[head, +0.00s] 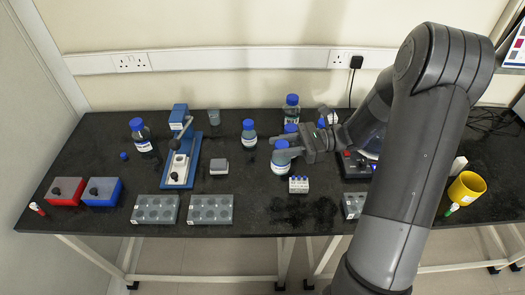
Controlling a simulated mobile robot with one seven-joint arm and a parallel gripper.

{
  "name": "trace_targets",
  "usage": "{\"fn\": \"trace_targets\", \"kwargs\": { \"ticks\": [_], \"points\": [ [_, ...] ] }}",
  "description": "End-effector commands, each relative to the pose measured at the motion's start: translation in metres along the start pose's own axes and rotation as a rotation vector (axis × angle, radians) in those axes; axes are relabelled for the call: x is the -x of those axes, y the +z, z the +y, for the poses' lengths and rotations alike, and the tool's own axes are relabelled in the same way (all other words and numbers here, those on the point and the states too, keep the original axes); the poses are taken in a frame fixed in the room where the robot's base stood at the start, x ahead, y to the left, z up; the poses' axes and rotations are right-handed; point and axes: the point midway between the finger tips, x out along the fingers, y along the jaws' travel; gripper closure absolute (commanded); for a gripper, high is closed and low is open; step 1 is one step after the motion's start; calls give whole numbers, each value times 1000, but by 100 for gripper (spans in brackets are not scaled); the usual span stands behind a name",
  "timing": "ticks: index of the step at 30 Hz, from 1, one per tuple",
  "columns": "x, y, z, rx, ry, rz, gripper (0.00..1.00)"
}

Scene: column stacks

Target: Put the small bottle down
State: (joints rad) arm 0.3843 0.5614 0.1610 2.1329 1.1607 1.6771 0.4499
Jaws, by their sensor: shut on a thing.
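A small white-labelled bottle with a blue cap (281,160) is in front of my gripper's fingers, near the middle of the table. My gripper (284,144) reaches in from the right and is shut on this bottle at its upper part. The bottle looks upright. I cannot tell whether its base touches the dark table (255,207) or hangs just above it. The fingers and cap overlap, so the exact grip is partly hidden.
Other blue-capped bottles stand at the left (144,144), in the middle (249,139) and at the back (292,112). A small rack with blue-topped vials (299,187) is just in front of the held bottle. Grey well blocks (210,212) line the front edge. A yellow cup (466,190) is at right.

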Motion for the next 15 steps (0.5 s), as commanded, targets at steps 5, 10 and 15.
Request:
{"fn": "trace_targets", "kwargs": {
  "ticks": [5,10,15],
  "points": [
    [15,10,5,2,0,-1,100],
    [18,12,6,1,1,0,100],
    [18,16,6,2,0,0,100]
  ]
}}
